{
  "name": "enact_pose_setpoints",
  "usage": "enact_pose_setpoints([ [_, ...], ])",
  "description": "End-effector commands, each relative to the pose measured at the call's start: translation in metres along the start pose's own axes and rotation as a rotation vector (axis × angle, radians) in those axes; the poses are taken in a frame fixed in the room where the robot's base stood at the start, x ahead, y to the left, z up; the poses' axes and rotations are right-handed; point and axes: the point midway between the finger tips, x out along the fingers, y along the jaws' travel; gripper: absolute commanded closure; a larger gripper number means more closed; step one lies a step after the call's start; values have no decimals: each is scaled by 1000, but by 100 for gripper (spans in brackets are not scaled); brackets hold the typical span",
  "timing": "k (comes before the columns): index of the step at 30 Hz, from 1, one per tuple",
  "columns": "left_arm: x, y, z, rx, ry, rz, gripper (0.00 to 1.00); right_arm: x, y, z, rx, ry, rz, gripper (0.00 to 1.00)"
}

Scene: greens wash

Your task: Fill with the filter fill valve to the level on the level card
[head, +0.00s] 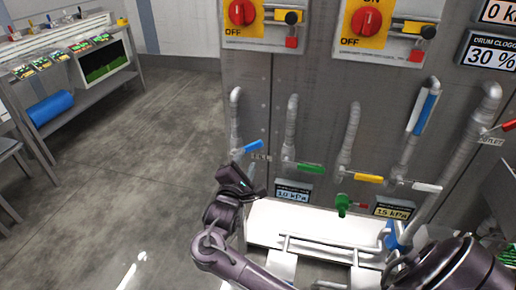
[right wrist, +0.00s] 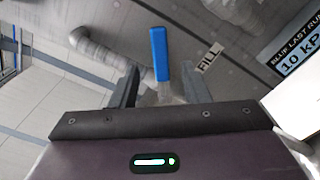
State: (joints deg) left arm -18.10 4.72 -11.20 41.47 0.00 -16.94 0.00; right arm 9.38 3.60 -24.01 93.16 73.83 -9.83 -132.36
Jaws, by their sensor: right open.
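The fill valve has a blue lever handle (head: 247,146) on a grey pipe, low on the left of the cabinet front. In the right wrist view the blue handle (right wrist: 160,52) stands upright in the picture, beside a label (right wrist: 209,57) reading FILL. My right gripper (head: 240,172) is just below the handle in the head view. In the right wrist view its two fingers (right wrist: 160,86) are spread, with the lower end of the handle appearing between them. I cannot tell whether they touch it. I cannot make out a level card. My left gripper is not in view.
Other valves carry a green handle (head: 309,167), a yellow handle (head: 369,178) and a white handle (head: 426,187). Displays read 10 kPa (head: 292,194) and 15 kPa (head: 392,210). A white tray with pipes (head: 310,221) lies below. The floor (head: 130,150) at left is open.

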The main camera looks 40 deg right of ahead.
Motion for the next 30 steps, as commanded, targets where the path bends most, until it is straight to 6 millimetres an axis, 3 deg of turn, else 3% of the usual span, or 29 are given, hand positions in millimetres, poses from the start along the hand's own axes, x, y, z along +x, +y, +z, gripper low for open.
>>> enact_pose_setpoints([
  [16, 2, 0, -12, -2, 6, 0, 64, 70, 1, 2, -8, -6, -1, 58],
  [27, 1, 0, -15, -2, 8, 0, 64, 77, 1, 2, -7, -4, -1, 58],
  [30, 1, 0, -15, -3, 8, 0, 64, 77, 1, 2, -7, -4, -1, 70],
])
